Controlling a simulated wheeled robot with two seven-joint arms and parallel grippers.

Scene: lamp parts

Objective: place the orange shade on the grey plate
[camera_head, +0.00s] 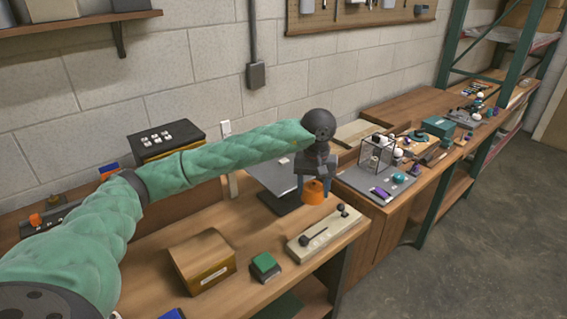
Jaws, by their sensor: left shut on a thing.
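The orange shade (313,192) is small and sits between the fingers of my left gripper (313,186). The gripper points down and is shut on the shade. The shade is over the right part of the near wooden bench; I cannot tell whether it touches anything below. A flat grey plate (270,174) shows just left of the gripper, partly hidden by my left arm, with a dark slab (279,203) at its front edge. My right gripper is not in view.
A beige block with black knobs (325,232) lies in front of the shade. A brown box (203,261) and a green-topped block (265,265) stand nearer. A grey board (362,182) with a clear case and small items lies to the right. Bare wood shows between the box and block.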

